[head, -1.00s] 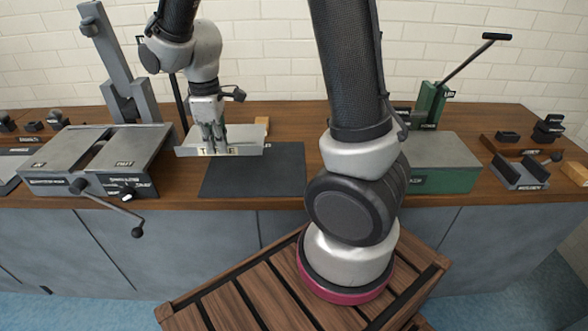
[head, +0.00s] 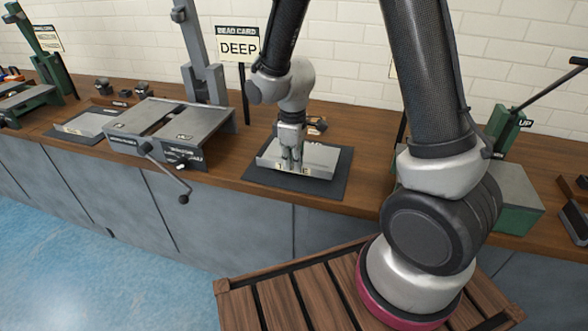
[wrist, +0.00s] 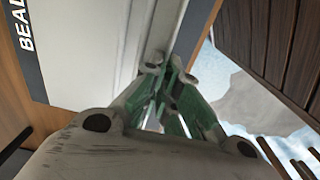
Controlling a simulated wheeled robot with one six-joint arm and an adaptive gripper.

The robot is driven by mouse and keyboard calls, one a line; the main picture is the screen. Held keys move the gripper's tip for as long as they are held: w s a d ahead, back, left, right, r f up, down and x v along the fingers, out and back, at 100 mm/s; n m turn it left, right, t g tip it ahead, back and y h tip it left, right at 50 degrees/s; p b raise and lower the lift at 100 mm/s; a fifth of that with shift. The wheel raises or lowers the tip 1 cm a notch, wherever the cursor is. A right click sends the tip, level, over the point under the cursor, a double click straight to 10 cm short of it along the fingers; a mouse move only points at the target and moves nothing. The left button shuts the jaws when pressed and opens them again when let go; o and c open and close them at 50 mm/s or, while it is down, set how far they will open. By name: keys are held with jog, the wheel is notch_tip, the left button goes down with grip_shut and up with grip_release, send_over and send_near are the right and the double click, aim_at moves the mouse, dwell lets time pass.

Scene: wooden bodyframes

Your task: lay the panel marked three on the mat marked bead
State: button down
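The pale grey panel (head: 318,158) is over the dark mat (head: 257,183), with a dark margin showing at the left, front and right. The label on its front lip is partly hidden by my fingers; only its end letters show. My gripper (head: 291,165) points down at the front lip, its fingers closed on it. In the wrist view, my green-padded fingers (wrist: 170,85) meet at the edge of the panel (wrist: 95,40). The mat (wrist: 28,65) there carries white lettering reading "BEAD". I cannot tell whether the panel touches the mat or hangs just above it.
A grey machine (head: 165,125) with a crank handle stands left of the mat. A card reading "DEEP" (head: 238,46) stands behind. A green machine (head: 510,205) with a lever is to the right, partly behind my arm. The bench front edge lies close before the mat.

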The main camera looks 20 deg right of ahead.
jog(key=shift+f, duration=1.25)
jog(key=shift+f, duration=0.1)
jog(key=c, duration=1.6)
grip_release()
jog(key=shift+c, duration=0.2)
notch_tip(320, 180, up, 12)
jog(key=s+d+r+m+t, duration=0.2)
jog(key=s+d+r+m, duration=0.3)
jog(key=s+d+r, duration=0.2)
jog(key=s+d+r+m+t, duration=0.2)
jog(key=s+d+r+m, duration=0.3)
jog(key=s, duration=0.7)
notch_tip(320, 180, up, 4)
jog(key=d, duration=0.2)
jog(key=shift+d+f+m, duration=0.2)
jog(key=shift+d+m, duration=0.2)
